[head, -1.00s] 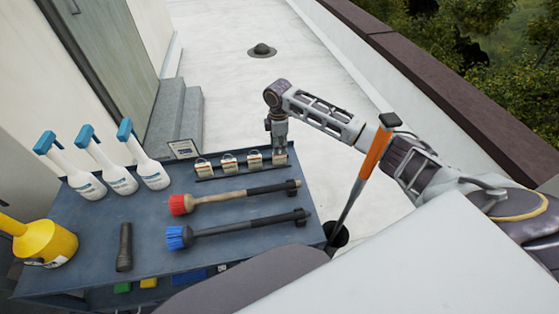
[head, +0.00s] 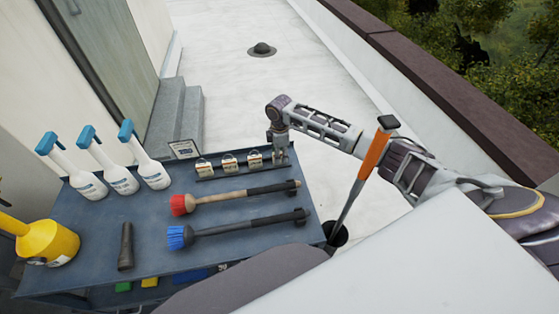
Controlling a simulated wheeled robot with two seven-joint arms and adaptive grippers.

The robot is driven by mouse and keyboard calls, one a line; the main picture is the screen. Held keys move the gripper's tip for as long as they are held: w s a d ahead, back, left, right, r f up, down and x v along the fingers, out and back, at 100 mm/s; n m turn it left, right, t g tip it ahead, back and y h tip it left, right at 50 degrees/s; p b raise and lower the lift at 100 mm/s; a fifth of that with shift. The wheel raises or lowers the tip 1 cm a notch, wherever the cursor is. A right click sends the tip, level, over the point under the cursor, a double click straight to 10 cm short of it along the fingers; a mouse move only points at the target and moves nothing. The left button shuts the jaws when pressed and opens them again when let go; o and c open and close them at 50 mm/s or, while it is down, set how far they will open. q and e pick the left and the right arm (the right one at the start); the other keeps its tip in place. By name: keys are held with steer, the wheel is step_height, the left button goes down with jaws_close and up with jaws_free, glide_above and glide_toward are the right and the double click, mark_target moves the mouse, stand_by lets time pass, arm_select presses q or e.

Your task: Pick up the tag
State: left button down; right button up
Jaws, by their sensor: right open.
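Small pale tags stand in a row on a dark rack (head: 238,173) at the far right part of the blue table. Three show clearly: the left tag (head: 203,168), the middle tag (head: 230,163) and the right tag (head: 255,159). My right gripper (head: 281,160) points down at the right end of this row, close beside the right tag. It is open, and its fingers cover the spot where a fourth tag stood in view earlier. Whether that tag is between the fingers is hidden. My left gripper is not in view.
An orange-handled tool (head: 374,155) leans beside the table's right edge.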

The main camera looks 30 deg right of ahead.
jaws_close()
steer(key=shift+r, duration=0.1)
stand_by(0.4)
step_height(320, 180, up, 18)
steer(key=b, duration=0.1)
stand_by(0.6)
stand_by(0.5)
